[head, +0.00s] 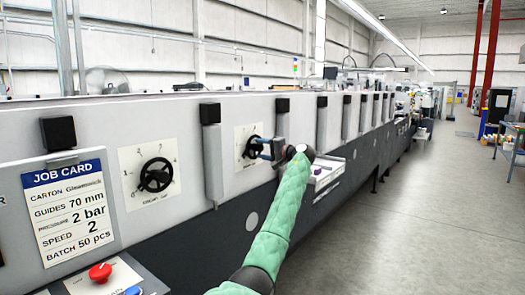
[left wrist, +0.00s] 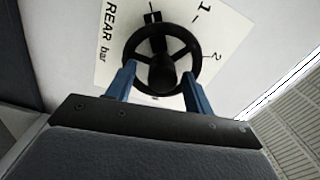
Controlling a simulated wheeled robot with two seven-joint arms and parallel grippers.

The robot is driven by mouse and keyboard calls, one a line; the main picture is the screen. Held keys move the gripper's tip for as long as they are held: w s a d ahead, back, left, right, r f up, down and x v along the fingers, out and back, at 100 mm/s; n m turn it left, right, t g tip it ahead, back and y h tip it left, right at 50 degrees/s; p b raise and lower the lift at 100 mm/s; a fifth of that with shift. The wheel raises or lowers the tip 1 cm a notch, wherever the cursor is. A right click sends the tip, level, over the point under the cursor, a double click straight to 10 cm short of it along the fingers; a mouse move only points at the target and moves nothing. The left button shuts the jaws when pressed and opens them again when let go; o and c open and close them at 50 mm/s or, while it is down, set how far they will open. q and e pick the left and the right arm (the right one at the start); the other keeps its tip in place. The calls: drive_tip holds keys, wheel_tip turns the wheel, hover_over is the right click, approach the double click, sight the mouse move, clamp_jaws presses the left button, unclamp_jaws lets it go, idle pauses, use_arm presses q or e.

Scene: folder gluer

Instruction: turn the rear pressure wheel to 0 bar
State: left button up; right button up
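The rear pressure wheel (head: 252,147) is a black spoked handwheel on a white dial plate on the machine's side. In the left wrist view the wheel (left wrist: 162,32) fills the top middle, with "REAR bar" and marks 1 and 2 around it. A small black tab with a white line (left wrist: 152,15) shows at the rim's top; the 0 mark cannot be made out. My left gripper (head: 268,148) is at this wheel. Its blue fingers (left wrist: 158,75) stand wide apart, overlapping the rim on either side of the hub. I cannot tell whether they touch it. My right gripper is not in view.
A similar black wheel (head: 155,174) is on the nearer dial plate. The job card (head: 68,208) reads 2 bar. A red button (head: 100,272) and a blue button (head: 133,291) are at the lower left. A ledge (head: 325,172) juts out beyond my gripper. The floor (head: 425,215) at the right is clear.

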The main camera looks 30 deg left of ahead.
use_arm(q)
drive_tip(key=shift+d, duration=0.1)
drive_tip(key=shift+d, duration=0.3)
drive_tip(key=d+b, duration=0.1)
drive_tip(key=d, duration=0.6)
drive_tip(key=shift+s, duration=0.35)
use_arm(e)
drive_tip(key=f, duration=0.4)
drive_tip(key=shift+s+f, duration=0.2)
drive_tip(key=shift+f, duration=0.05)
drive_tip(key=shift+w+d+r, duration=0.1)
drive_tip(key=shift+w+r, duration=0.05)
